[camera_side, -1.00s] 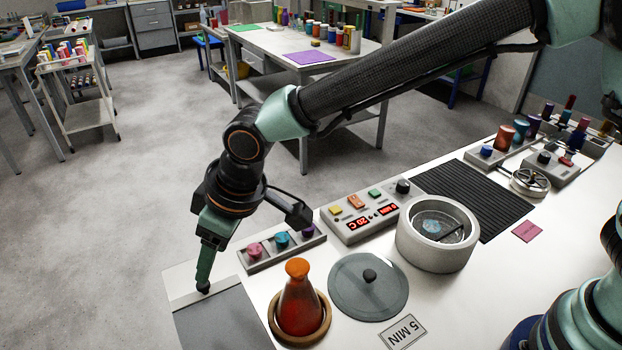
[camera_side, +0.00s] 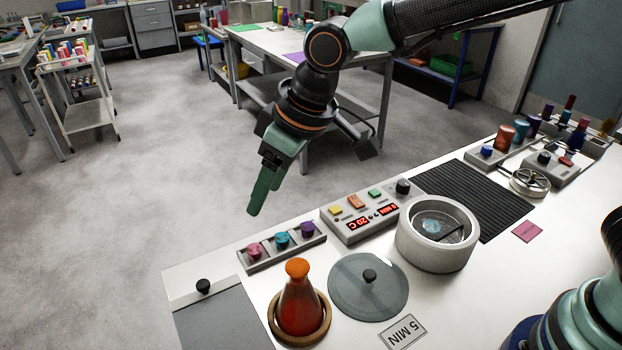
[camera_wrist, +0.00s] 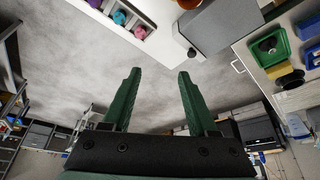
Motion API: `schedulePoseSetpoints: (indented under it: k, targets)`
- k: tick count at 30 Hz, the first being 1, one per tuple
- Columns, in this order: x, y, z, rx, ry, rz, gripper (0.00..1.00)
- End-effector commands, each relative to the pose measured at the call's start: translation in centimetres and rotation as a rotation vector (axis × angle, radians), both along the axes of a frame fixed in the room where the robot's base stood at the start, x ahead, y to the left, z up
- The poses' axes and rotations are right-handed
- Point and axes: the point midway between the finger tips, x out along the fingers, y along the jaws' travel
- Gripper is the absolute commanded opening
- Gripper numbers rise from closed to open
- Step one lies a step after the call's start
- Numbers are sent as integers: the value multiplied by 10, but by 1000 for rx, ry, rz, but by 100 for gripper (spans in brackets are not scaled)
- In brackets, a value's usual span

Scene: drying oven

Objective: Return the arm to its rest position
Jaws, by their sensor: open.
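My gripper (camera_side: 264,190) hangs in the air above and behind the back edge of the white bench (camera_side: 350,250) in the side view, pointing down and left. In the wrist view its two green fingers (camera_wrist: 156,85) are apart with nothing between them. The drying oven (camera_side: 437,235) is a round white pot with its top open and a bluish item inside. Its grey disc lid (camera_side: 368,287) with a black knob lies on the bench beside it. A flask of orange-red liquid (camera_side: 299,305) with an orange stopper stands in a wooden ring.
A grey panel with a black knob (camera_side: 222,318) is at the bench's left end. A rack of coloured knobs (camera_side: 281,246) and a control box (camera_side: 365,212) line the back edge. A black ribbed mat (camera_side: 474,199) lies right of them. The air around my gripper is clear.

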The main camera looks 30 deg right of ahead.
Motion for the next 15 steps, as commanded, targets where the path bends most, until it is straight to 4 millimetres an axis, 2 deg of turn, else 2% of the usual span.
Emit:
schedulePoseSetpoints:
  k: [1, 6, 12, 15]
  targets:
    - [3, -31, 13, 8, -11, -57, 59]
    - [-5, -118, 35, 15, -29, -218, 59]
    - [-36, -206, 44, 21, -53, -407, 59]
    - [-55, -241, 42, 21, -63, -493, 59]
